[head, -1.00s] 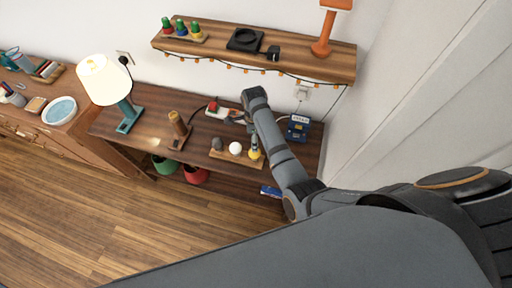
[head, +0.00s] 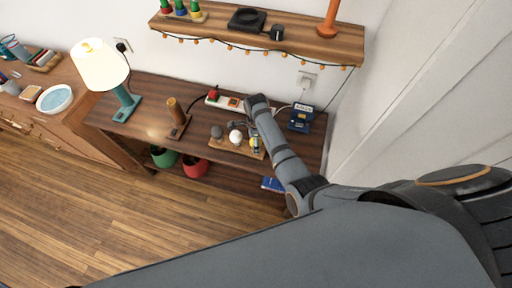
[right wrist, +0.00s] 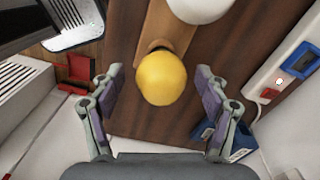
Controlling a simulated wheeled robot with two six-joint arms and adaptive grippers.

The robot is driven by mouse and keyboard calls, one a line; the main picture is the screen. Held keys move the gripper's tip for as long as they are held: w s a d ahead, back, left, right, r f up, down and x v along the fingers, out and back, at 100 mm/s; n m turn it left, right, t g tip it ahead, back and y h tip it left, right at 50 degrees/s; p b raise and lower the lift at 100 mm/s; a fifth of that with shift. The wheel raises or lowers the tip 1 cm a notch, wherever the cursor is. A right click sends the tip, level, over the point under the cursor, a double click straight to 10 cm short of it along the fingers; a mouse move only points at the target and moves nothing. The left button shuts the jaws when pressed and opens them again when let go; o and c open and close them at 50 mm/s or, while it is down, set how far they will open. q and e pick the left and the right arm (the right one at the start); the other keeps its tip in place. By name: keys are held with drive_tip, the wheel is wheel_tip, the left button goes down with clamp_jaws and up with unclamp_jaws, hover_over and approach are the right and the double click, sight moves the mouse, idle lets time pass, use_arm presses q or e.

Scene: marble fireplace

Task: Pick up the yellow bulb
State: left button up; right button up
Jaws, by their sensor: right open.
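The yellow bulb (head: 255,145) stands at the right end of a small wooden holder (head: 228,146) on the dark wooden table, beside a white bulb (head: 236,137) and a dark grey bulb (head: 217,131). In the right wrist view the yellow bulb (right wrist: 162,80) shows as a round yellow dome between the two fingers of my right gripper (right wrist: 159,84). The fingers are spread, with a gap on each side of the bulb. In the head view my right arm partly covers the area around the bulb. My left gripper is not in view.
A power strip (head: 226,101) and a blue box (head: 300,118) lie behind on the table. A wooden cylinder lamp (head: 175,113) and a teal table lamp (head: 124,100) stand to the left. A wall shelf (head: 290,37) hangs above. The white bulb is close beside the yellow one.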

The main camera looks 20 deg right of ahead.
drive_tip(key=shift+w+f, duration=0.1)
drive_tip(key=shift+f, duration=0.2)
drive_tip(key=c, duration=1.2)
